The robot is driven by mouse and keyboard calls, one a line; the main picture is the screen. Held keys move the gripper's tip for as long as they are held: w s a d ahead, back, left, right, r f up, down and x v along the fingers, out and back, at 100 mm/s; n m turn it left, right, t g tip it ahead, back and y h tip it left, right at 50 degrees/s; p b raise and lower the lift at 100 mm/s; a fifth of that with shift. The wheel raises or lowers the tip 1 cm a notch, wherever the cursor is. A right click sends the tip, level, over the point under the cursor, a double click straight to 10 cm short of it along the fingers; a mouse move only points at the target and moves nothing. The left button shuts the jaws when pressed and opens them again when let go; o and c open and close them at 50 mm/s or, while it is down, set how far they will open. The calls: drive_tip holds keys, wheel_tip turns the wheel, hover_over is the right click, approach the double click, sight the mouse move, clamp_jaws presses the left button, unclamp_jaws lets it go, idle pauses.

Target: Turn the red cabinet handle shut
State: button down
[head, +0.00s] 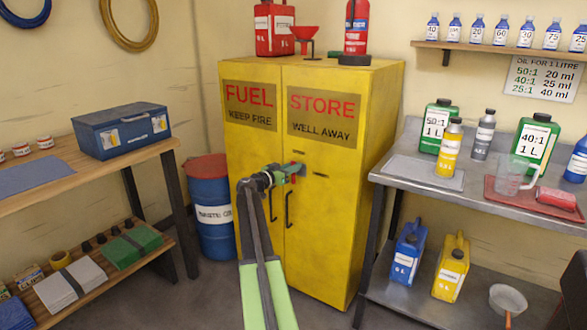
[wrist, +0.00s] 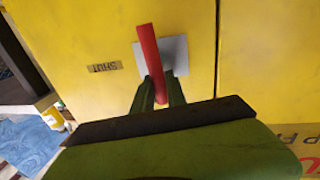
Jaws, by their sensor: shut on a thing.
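The red cabinet handle (head: 298,167) is on the front of the yellow cabinet (head: 340,220), near the seam of its two doors. In the wrist view the red handle (wrist: 150,60) stands nearly upright in the picture, tilted slightly, in front of a pale grey plate (wrist: 178,52). A small label reading SHUT (wrist: 103,68) is on the door beside it, upside down in this view; the handle does not point at it. My gripper (head: 288,173) reaches the handle, and its green fingers (wrist: 158,92) are shut on the handle's lower part in the wrist view.
Two dark vertical door pulls (head: 289,210) are just below my gripper. A blue drum (head: 213,205) stands left of the cabinet. A wooden bench (head: 90,175) is at the left, and a metal bench (head: 425,190) with bottles is at the right.

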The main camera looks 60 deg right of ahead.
drive_tip(key=shift+w+f+n+t+h+b, duration=0.5)
drive_tip(key=shift+n+b, duration=0.65)
drive_tip(key=shift+n, duration=2.1)
drive_tip(key=shift+w+f+n+t+h+b, duration=0.35)
drive_tip(key=shift+n+t+b, duration=0.55)
drive_tip(key=shift+n, duration=2.4)
drive_tip(key=shift+w+f+n+t+h+b, duration=0.4)
drive_tip(key=shift+n+b, duration=1)
drive_tip(key=shift+n, duration=1.85)
drive_tip(key=c, duration=1.4)
unclamp_jaws()
drive_tip(key=shift+f, duration=0.1)
drive_tip(key=shift+o, duration=0.3)
